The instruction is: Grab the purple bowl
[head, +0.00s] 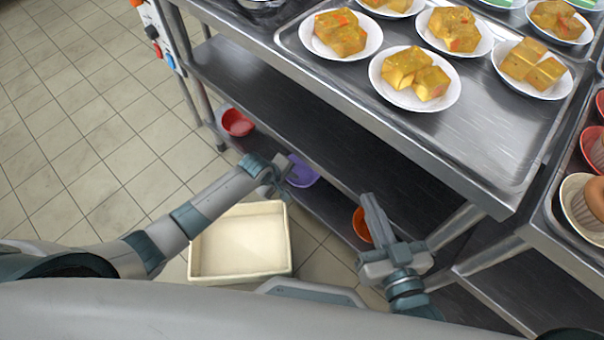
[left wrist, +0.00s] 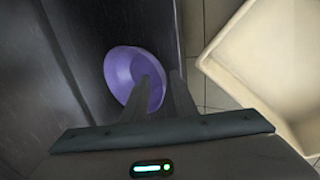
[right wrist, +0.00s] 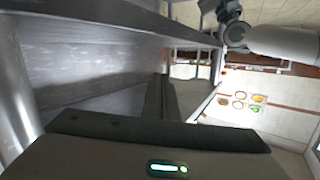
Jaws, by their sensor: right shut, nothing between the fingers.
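The purple bowl (head: 303,173) sits on the low shelf under the steel table, partly hidden by my left gripper (head: 284,176). In the left wrist view the purple bowl (left wrist: 122,74) shows its round hollow. My left gripper (left wrist: 160,84) is open there, with one finger over the hollow and the other just outside the right rim. Whether either finger touches the bowl, I cannot tell. My right gripper (head: 371,200) is shut and empty, in front of the shelving to the right. Its closed fingers also show in the right wrist view (right wrist: 160,80).
A cream tub (head: 240,272) stands on the tiled floor beside the left forearm. A red bowl (head: 237,122) and an orange bowl (head: 361,225) are on the same low shelf. The steel table (head: 330,92) overhangs it, with plates of food on top.

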